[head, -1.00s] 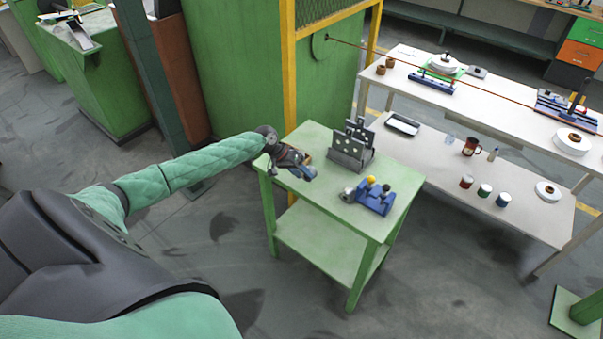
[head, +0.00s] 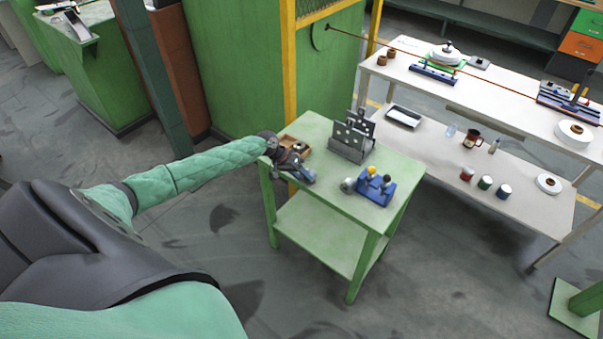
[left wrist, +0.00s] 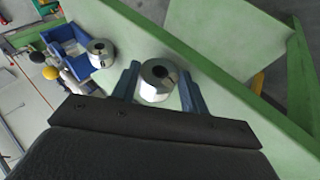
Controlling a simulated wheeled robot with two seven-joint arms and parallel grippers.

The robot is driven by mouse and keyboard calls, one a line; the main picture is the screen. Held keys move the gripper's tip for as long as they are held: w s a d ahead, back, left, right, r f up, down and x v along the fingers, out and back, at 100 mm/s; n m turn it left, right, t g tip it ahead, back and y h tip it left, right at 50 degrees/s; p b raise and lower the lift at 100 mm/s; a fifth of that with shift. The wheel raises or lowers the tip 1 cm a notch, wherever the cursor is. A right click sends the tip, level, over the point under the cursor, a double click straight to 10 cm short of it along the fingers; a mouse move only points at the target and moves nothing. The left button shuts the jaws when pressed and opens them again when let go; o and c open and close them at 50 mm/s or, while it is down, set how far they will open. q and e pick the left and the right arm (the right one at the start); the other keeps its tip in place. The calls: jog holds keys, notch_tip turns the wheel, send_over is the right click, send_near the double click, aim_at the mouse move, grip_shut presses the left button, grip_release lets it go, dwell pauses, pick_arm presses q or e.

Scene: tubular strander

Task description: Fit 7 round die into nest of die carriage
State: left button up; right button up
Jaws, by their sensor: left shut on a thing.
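My left gripper (head: 308,179) is over the front left part of the green table (head: 322,133). In the left wrist view the left gripper (left wrist: 158,90) is shut on a round steel die (left wrist: 154,72) with a dark centre hole. The die is too small to make out in the head view. A second round metal piece (left wrist: 101,53) lies beside the blue box, and it also shows in the head view (head: 348,185). I cannot tell for sure which fixture is the die carriage, nor see its nest. My right gripper is not in view.
A blue box (head: 377,197) with yellow- and black-topped items stands on the table's right side. A grey perforated plate rack (head: 350,140) is behind. A wooden tray (head: 294,143) is beside my gripper. A white bench (head: 500,90) with blue fixtures (head: 434,75) stands right.

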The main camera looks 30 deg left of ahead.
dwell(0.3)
pick_arm(q)
jog(key=o, duration=1.5)
jog(key=shift+d, duration=0.1)
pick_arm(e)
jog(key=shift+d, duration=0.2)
pick_arm(q)
jog(key=shift+s+f, duration=0.1)
jog(key=shift+f, duration=0.05)
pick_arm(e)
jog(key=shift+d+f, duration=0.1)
